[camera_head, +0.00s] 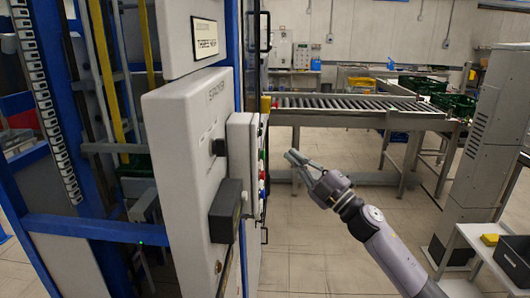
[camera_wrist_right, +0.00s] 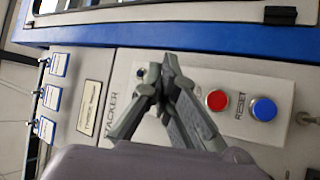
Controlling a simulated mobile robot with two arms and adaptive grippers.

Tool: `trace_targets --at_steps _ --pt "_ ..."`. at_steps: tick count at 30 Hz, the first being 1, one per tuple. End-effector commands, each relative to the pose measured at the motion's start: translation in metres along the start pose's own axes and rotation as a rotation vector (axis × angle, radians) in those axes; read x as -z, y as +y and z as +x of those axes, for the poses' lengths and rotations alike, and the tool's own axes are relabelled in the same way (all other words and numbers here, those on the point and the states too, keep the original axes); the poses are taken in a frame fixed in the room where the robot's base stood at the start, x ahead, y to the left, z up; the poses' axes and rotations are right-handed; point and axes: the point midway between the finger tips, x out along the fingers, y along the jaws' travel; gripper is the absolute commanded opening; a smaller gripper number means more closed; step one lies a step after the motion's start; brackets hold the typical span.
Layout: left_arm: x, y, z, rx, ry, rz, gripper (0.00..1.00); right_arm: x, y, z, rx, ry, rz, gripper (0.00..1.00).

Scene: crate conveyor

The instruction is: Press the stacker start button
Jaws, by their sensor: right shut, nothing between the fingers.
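The stacker control box (camera_head: 241,150) is on the side of the large cabinet, seen nearly edge-on in the head view. Along its face are a green button (camera_head: 262,154), a red button (camera_head: 262,175) and a blue button (camera_head: 262,193). My right gripper (camera_head: 291,157) is shut and empty, its fingertips pointing at the box near the green button's height, with a visible gap. In the right wrist view, the fingers (camera_wrist_right: 158,82) cover part of the panel. The red button (camera_wrist_right: 217,100) and blue RESET button (camera_wrist_right: 264,108) show to their right. The green button is not visible there.
A grey cabinet door (camera_head: 185,170) with a black handle juts out left of the box. A roller conveyor (camera_head: 350,104) runs behind my gripper. A tall grey column (camera_head: 482,140) stands at right. The floor between is clear.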

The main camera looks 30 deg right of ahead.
Motion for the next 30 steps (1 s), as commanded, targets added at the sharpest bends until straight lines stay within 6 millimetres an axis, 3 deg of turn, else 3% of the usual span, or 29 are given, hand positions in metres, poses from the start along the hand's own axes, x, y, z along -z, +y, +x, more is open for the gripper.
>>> trace_targets --at_steps 9,30 --pt "0.0 -0.003 -0.008 0.004 -0.001 0.001 0.0 0.015 -0.014 0.021 -0.001 -0.001 -0.001 0.0" --pt "0.0 -0.003 -0.008 0.004 -0.001 0.001 0.0 0.017 -0.017 0.023 0.0 -0.001 -0.001 0.0"
